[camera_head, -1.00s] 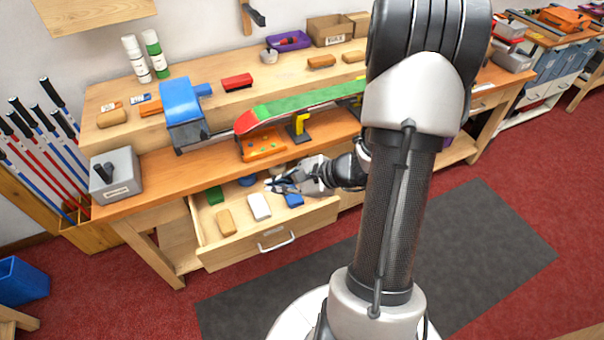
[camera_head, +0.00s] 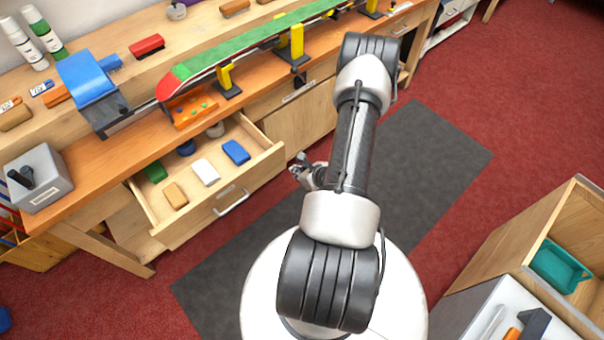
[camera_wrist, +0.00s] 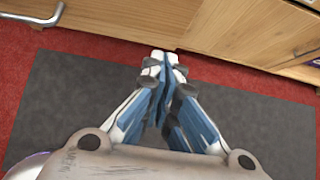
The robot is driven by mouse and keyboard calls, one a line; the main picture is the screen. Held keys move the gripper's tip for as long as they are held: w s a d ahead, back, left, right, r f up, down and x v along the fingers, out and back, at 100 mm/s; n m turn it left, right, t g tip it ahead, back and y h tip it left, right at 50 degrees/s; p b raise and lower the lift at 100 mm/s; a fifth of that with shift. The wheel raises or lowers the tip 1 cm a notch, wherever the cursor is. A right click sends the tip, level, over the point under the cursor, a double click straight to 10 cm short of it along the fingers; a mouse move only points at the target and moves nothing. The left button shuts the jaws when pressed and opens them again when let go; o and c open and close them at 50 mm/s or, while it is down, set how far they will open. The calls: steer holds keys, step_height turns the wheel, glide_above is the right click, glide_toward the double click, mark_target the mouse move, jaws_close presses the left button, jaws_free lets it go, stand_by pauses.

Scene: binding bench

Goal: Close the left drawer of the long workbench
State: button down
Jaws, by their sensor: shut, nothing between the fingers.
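The left drawer (camera_head: 190,222) of the long workbench (camera_head: 140,146) is pulled out, with its inside in view from above. Its metal bar handle (camera_head: 233,203) is on the front panel, and part of that handle shows at the upper left of the wrist view (camera_wrist: 40,20). My gripper (camera_head: 297,165) is in front of the bench, just right of the drawer's right front corner and apart from the handle. In the wrist view my gripper's fingers (camera_wrist: 163,65) are together and empty, pointing toward the wooden front.
The drawer holds a blue block (camera_head: 236,152), a white block (camera_head: 206,172), a tan block (camera_head: 175,195) and other items. A dark mat (camera_head: 215,290) lies on the red floor before the bench. A wooden cabinet (camera_head: 510,240) with a teal tray (camera_head: 560,266) stands at right.

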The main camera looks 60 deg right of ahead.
mark_target(279, 163)
steer(key=shift+w+d+f+b, duration=0.3)
steer(key=shift+w+f, duration=0.15)
steer(key=shift+w, duration=0.65)
steer(key=shift+w+d+f+b, duration=0.35)
steer(key=shift+w+f, duration=0.15)
steer(key=shift+w, duration=0.65)
steer(key=shift+w+d+f+b, duration=0.3)
steer(key=shift+w+f, duration=0.15)
steer(key=shift+w, duration=0.65)
